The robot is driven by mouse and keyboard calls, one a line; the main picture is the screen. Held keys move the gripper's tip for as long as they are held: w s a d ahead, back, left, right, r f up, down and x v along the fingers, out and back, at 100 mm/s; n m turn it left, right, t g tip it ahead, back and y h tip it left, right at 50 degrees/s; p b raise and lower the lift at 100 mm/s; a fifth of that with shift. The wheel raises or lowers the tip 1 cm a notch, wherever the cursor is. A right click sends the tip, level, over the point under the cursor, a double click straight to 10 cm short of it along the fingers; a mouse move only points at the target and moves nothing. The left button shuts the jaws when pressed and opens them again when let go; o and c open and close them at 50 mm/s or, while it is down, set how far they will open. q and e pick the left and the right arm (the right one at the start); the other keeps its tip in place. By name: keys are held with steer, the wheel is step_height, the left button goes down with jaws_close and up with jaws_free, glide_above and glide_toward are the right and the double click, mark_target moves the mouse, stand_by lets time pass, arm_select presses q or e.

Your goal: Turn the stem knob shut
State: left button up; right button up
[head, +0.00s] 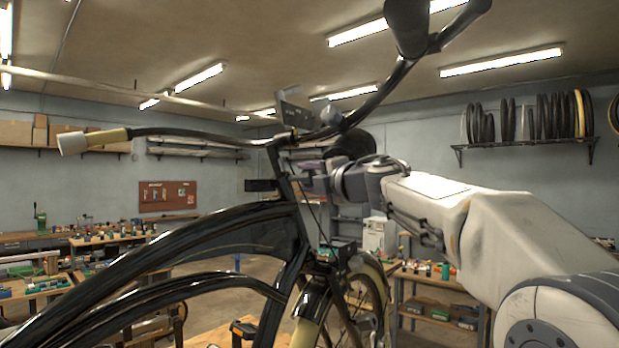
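The black trike frame (150,240) runs from the lower left up to its head tube (292,205), with the stem and handlebar (215,136) above. A small grey rounded part (331,117), which may be the stem knob, sits by a bracket above the handlebar's middle. I cannot be sure that it is the knob. My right arm comes in from the right, and its gripper (308,178) is beside the stem, just right of the upper head tube. The fingers are small and dark against the frame, so their opening and any contact are unclear. My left gripper is out of view.
The handlebar's right side (378,95) rises over my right arm toward the camera. The front wheel (365,300) is below the arm. Workbenches (440,282) with tools stand behind, and a tyre rack (525,143) hangs on the back wall.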

jaws_close()
steer(key=shift+f+b, duration=0.15)
steer(key=shift+b, duration=0.3)
steer(key=n+b, duration=0.2)
steer(key=n+y+b, duration=0.1)
steer(key=b, duration=0.1)
steer(key=shift+f+n+t+y+b, duration=0.2)
steer(key=shift+n+t+y+b, duration=0.1)
steer(key=shift+n+t, duration=0.1)
steer(key=shift+r+n+y+b, duration=0.15)
steer(key=shift+n+y+b, duration=0.55)
steer(key=shift+n+b, duration=0.4)
steer(key=shift+r+n+y+b, duration=0.15)
steer(key=shift+n+y+b, duration=0.3)
steer(key=shift+n, duration=0.55)
steer(key=o, duration=0.6)
jaws_free()
steer(key=shift+r, duration=0.1)
